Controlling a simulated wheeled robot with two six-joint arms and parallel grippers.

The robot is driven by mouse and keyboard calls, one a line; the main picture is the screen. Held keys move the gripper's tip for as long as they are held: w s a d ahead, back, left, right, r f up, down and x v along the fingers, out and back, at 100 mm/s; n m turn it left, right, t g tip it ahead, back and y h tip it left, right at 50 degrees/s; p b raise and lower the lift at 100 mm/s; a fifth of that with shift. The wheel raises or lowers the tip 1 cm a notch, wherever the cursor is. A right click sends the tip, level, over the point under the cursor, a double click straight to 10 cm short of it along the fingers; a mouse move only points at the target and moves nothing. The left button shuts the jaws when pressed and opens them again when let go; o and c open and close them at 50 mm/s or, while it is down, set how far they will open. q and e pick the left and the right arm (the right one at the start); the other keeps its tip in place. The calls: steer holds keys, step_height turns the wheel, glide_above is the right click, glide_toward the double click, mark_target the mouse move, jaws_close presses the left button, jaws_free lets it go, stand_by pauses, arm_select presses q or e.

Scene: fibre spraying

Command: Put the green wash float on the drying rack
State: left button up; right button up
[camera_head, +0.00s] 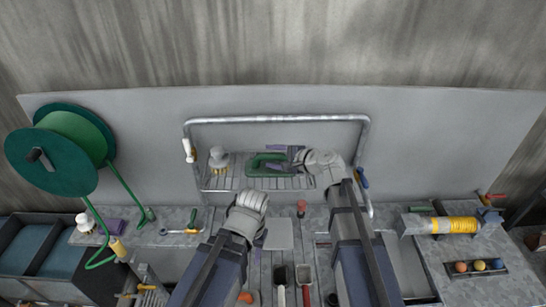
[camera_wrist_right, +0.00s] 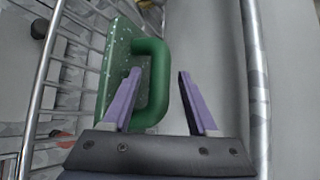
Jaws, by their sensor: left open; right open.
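The green wash float (camera_head: 268,160) is on the wire shelf of the drying rack (camera_head: 215,183). In the right wrist view its speckled plate (camera_wrist_right: 115,65) is on the left, and its green handle (camera_wrist_right: 160,75) stands out to the right. My right gripper (camera_head: 288,158) is at the float's right end in the head view. Its purple fingers (camera_wrist_right: 160,75) are open, one on each side of the handle's bar; I cannot tell whether they touch it. My left gripper (camera_head: 260,238) is low in front of the rack, near the bench, with nothing seen in it.
A pale knobbed object (camera_head: 217,158) stands on the rack's left part. A green reel (camera_head: 60,150) is at the left. A yellow-wound roller (camera_head: 455,225) and coloured balls (camera_head: 480,266) are at the right. Tools with dark heads (camera_head: 281,275) lie at the front centre.

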steer(key=shift+s+d+r+p, duration=0.1)
steer(key=shift+d+r+p, duration=0.05)
steer(key=shift+r+p, duration=0.15)
steer(key=p+v, duration=0.4)
steer(key=v, duration=0.6)
steer(key=s+a+f+n+g+h, duration=0.3)
steer(key=s+a+f+n+g, duration=0.4)
steer(key=s, duration=0.4)
steer(key=s+d+f+n+g+h, duration=0.1)
steer(key=s+d+f+n+h, duration=0.1)
steer(key=s+n+h, duration=0.2)
steer(key=s+d+f+n+g+h, duration=0.1)
steer(key=s+d+f+n+h, duration=0.1)
steer(key=s+f+n+h, duration=0.1)
steer(key=s+n+h, duration=0.1)
steer(key=s+n, duration=0.1)
steer(key=n, duration=0.1)
steer(key=shift+s+d+f, duration=0.3)
